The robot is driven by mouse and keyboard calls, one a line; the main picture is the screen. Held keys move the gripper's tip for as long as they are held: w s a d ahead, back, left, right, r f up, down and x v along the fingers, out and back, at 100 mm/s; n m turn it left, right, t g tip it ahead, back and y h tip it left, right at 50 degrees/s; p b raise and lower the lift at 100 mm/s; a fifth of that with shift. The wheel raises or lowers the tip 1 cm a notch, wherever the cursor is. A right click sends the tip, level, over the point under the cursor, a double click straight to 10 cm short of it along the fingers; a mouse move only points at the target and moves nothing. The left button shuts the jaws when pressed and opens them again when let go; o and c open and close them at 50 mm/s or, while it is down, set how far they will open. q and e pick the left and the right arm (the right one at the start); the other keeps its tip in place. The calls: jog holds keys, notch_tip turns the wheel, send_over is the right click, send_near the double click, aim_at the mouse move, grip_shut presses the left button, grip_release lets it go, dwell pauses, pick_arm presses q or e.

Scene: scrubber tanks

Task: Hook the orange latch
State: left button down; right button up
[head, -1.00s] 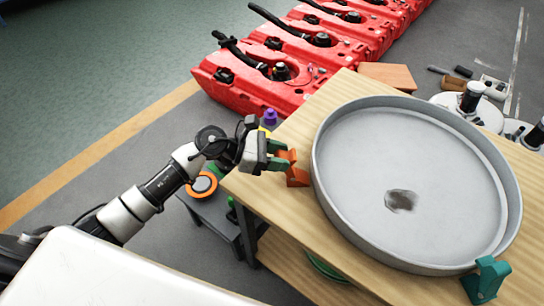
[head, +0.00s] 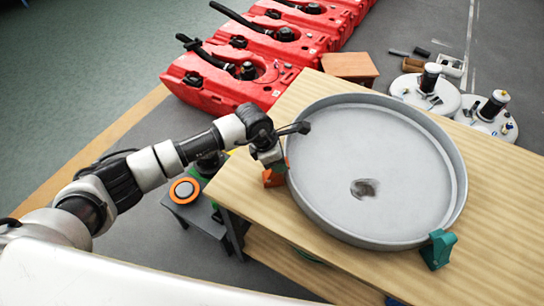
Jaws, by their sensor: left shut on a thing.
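The orange latch (head: 271,179) is at the left rim of the large round grey pan (head: 345,234) on the wooden table. My left gripper (head: 274,166) is shut on the orange latch from above, close against the outside of the pan's rim. The gripper hides the latch's upper part, so I cannot tell whether it hooks over the rim. A teal latch (head: 437,249) stands at the pan's lower right rim. My right gripper is not in view.
A dark stain (head: 363,188) marks the pan's floor. Red tanks (head: 225,75) stand in a row behind the table. A low grey stand with an orange-ringed disc (head: 184,190) is left of the table. White round units (head: 425,92) lie behind right. The table's right side is clear.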

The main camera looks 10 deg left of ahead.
pick_arm(q)
jog(key=shift+w+d+f+y, duration=0.2)
jog(key=shift+d+y, duration=0.15)
jog(key=shift+y, duration=0.25)
jog(key=c, duration=0.6)
grip_release()
jog(key=shift+d, duration=0.1)
jog(key=shift+c, duration=0.2)
jog(key=b+v, duration=0.2)
jog(key=v, duration=0.8)
jog(key=shift+r, duration=0.4)
jog(key=shift+w, duration=0.15)
